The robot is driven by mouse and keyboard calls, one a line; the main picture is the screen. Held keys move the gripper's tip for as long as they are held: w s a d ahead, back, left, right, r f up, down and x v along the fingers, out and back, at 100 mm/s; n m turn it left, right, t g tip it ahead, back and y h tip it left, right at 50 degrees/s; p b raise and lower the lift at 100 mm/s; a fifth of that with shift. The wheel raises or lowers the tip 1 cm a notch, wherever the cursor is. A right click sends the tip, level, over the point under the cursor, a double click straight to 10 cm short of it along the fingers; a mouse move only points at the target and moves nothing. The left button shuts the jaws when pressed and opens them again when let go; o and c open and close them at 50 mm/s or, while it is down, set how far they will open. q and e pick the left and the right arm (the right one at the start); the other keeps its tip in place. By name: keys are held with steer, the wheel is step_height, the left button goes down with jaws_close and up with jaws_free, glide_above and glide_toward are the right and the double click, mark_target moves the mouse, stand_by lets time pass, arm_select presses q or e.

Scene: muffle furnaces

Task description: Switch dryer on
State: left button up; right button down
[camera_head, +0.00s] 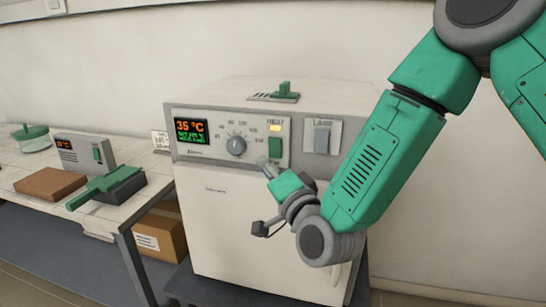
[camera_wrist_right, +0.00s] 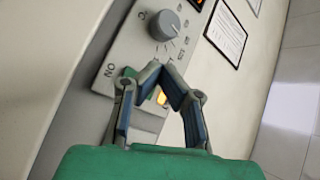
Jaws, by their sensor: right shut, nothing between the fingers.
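The dryer is a white cabinet (camera_head: 250,215) with a grey control panel in the head view. Its panel has a display (camera_head: 190,131) reading 35 °C, a round dial (camera_head: 236,145), a green rocker switch (camera_head: 275,148) under a lit HEAT lamp (camera_head: 275,128), and a grey LAMP switch (camera_head: 322,139). My right gripper (camera_head: 267,168) is shut and empty just below the green switch; contact cannot be told. In the right wrist view, my right fingertips (camera_wrist_right: 161,70) meet between the dial (camera_wrist_right: 163,25) and the lit lamp (camera_wrist_right: 162,97). The fingers partly hide the green switch (camera_wrist_right: 128,73). My left gripper is not in view.
On the left bench (camera_head: 75,217) are a small grey device (camera_head: 82,147), a brown block (camera_head: 50,184), a green-handled item (camera_head: 108,184) and a green-lidded dish (camera_head: 31,138). A cardboard box (camera_head: 160,235) stands below. A green part (camera_head: 285,91) sits on the dryer's top.

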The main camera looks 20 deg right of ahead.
steer(key=shift+s+a+r, duration=0.15)
steer(key=shift+s+a, duration=0.5)
steer(key=shift+s, duration=0.3)
steer(key=s+d+f+n+g, duration=0.25)
steer(key=s+f+g, duration=0.3)
steer(key=f, duration=0.85)
steer(key=s+d+f+n+g, duration=0.2)
steer(key=s+f+n+g, duration=0.4)
steer(key=f, duration=0.8)
steer(key=s+d+f+n+g+h, duration=0.1)
steer(key=s+d+f+g, duration=0.1)
steer(key=s, duration=0.5)
steer(key=s+d+f+n+g+h, duration=0.1)
steer(key=s+d+f+g, duration=0.2)
steer(key=s+f, duration=0.2)
steer(key=s+d+f+n+g+h, duration=0.1)
steer(key=s+d+f+g, duration=0.1)
steer(key=s, duration=0.9)
steer(key=shift+d+f, duration=0.7)
steer(key=shift+f, duration=0.1)
